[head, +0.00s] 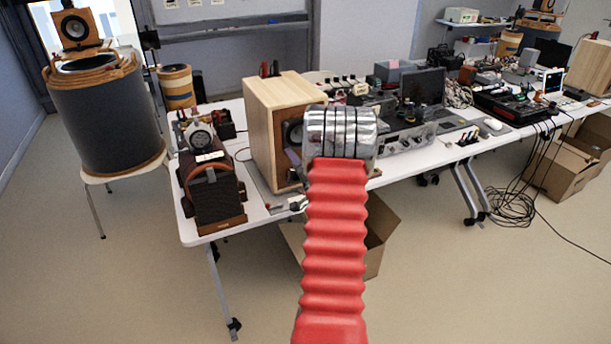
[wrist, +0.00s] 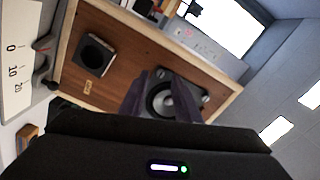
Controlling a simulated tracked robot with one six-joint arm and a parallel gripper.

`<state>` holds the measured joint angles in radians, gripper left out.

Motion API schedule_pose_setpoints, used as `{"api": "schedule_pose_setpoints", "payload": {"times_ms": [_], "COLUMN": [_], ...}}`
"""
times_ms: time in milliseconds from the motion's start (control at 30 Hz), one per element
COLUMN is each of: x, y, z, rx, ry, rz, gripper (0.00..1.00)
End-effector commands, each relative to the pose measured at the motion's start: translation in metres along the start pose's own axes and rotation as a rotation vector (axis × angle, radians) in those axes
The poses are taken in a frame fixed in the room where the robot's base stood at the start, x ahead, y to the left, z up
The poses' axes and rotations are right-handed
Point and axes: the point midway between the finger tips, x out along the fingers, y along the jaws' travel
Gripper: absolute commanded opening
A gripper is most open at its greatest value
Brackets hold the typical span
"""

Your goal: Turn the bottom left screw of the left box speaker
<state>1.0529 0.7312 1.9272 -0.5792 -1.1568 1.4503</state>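The left box speaker (head: 272,122) is a light wood box on the near table. Its front is partly hidden by my arm in the head view. In the wrist view the picture is turned, with the table at left. There the speaker's brown front (wrist: 125,55) shows a square dark port (wrist: 93,55) and a round driver (wrist: 160,98) in a dark frame. My gripper (wrist: 160,102) is open, its two dark fingers apart in front of the driver, with nothing seen between them but the driver. I cannot tell whether they touch it. The screws are too small or hidden to make out.
The white table (head: 220,228) holds a brown device (head: 212,190) left of the speaker and electronics and a laptop (head: 422,88) to its right. A scale with numbers (wrist: 15,65) and a grey clamp-like piece (wrist: 44,48) lie near the speaker. Another box speaker (head: 590,68) stands far right.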

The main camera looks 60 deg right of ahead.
Motion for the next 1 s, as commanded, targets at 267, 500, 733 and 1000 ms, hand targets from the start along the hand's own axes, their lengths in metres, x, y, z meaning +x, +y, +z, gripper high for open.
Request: {"api": "schedule_pose_setpoints", "payload": {"times_ms": [267, 500, 733, 1000], "x": [-0.047, -0.088, -0.112, -0.115], "y": [0.001, 0.001, 0.001, 0.001], "z": [-0.001, -0.001, 0.0, 0.001], "rx": [0.0, 0.0, 0.0, 0.0], "ry": [0.002, 0.002, 0.001, 0.0], "rz": [0.002, 0.002, 0.001, 0.001], "gripper": [0.3, 0.3, 0.3, 0.3]}}
